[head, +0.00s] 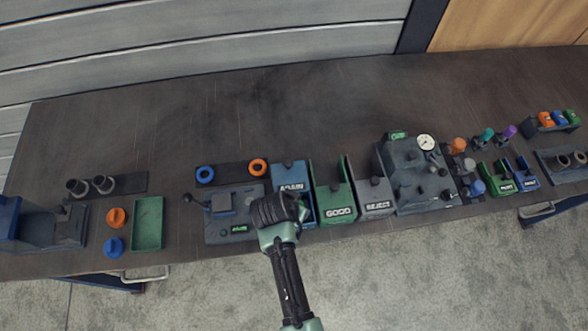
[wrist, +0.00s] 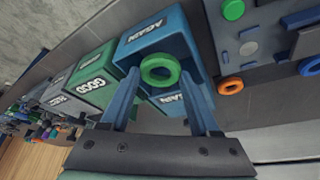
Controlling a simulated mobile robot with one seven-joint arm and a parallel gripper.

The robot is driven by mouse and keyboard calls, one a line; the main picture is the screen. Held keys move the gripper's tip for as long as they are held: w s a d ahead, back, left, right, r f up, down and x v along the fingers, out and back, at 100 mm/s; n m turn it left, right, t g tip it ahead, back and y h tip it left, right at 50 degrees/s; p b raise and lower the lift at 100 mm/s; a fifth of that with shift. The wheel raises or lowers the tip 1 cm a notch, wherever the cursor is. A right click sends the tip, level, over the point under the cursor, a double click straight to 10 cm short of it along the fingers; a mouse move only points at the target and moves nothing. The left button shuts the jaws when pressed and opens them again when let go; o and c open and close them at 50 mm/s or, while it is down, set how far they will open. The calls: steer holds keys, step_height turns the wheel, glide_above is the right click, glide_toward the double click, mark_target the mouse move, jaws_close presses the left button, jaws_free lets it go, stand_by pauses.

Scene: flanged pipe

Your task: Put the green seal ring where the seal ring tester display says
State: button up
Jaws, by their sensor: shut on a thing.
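My gripper (wrist: 160,78) is shut on the green seal ring (wrist: 160,59), which sits between the two blue fingertips in the wrist view. The ring is in front of the blue AGAIN bin (wrist: 136,48); I cannot tell its exact height above it. In the head view my gripper (head: 283,205) is over the front of the AGAIN bin (head: 289,170) and hides the ring. The seal ring tester (head: 222,202) stands just left of it. Its small green-lettered display (head: 240,229) is too small to read.
The green GOOD bin (head: 338,213) and the grey REJECT bin (head: 376,209) stand right of AGAIN. A large grey machine with a gauge (head: 426,142) follows. A blue ring (head: 205,174) and an orange ring (head: 257,167) lie behind the tester. The table's back is clear.

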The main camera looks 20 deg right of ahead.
steer(key=shift+f+b, duration=0.7)
steer(key=shift+f, duration=0.25)
stand_by(0.3)
steer(key=o, duration=1.4)
steer(key=shift+o, duration=0.2)
steer(key=shift+r, duration=0.1)
step_height(320, 180, up, 2)
steer(key=shift+w+p, duration=0.1)
steer(key=shift+p, duration=1)
step_height(320, 180, up, 5)
steer(key=p, duration=0.4)
steer(key=shift+p, duration=0.35)
